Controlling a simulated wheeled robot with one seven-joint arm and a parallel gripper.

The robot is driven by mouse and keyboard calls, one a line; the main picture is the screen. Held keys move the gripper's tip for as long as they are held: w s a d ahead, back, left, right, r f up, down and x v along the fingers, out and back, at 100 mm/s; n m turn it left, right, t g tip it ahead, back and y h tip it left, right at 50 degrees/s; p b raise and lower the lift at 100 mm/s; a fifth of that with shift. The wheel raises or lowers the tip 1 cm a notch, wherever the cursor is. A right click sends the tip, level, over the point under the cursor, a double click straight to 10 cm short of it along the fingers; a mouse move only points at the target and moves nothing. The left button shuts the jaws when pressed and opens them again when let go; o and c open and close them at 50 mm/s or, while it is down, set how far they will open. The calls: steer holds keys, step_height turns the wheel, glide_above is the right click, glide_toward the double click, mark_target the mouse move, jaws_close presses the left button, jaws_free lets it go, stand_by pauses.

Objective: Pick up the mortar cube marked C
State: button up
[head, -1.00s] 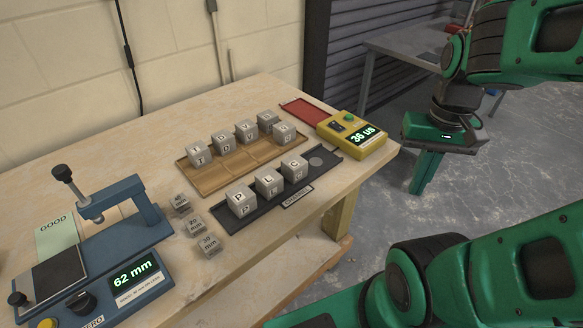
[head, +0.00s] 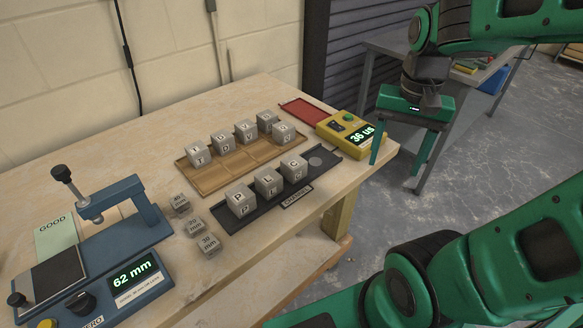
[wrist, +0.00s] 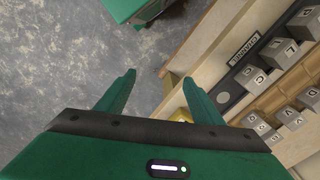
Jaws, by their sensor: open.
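The mortar cube marked C (head: 294,167) is a grey cube standing in the dark tray (head: 228,217), at the right end of a row with cubes P (head: 240,200) and L (head: 268,182). In the wrist view cube C (wrist: 252,78) shows at the right, beside an empty round spot in the tray. My gripper (head: 398,163) is open and empty, right of cube C and by the table's right edge. In the wrist view its two fingers (wrist: 159,80) are apart, with floor between them.
A yellow meter (head: 350,132) reading 36 us stands between cube C and my gripper. A wooden tray (head: 205,184) with several cubes lies behind. A red tray (head: 302,112), small marked blocks (head: 208,244) and a blue gauge (head: 120,245) reading 62 mm share the table (head: 150,150).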

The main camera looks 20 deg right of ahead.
steer(key=w+a+r+m, duration=0.2)
steer(key=w+a+m, duration=0.1)
steer(key=w+a, duration=0.6)
steer(key=m, duration=0.2)
glide_above(294, 161)
steer(key=f, duration=0.5)
steer(key=shift+s+d+f, duration=0.1)
steer(key=shift+d+f, duration=0.1)
steer(key=shift+f, duration=0.1)
steer(key=shift+a+f, duration=0.2)
steer(key=shift+f, duration=2.6)
steer(key=shift+c, duration=0.6)
steer(key=c, duration=1.2)
steer(key=shift+r, duration=0.1)
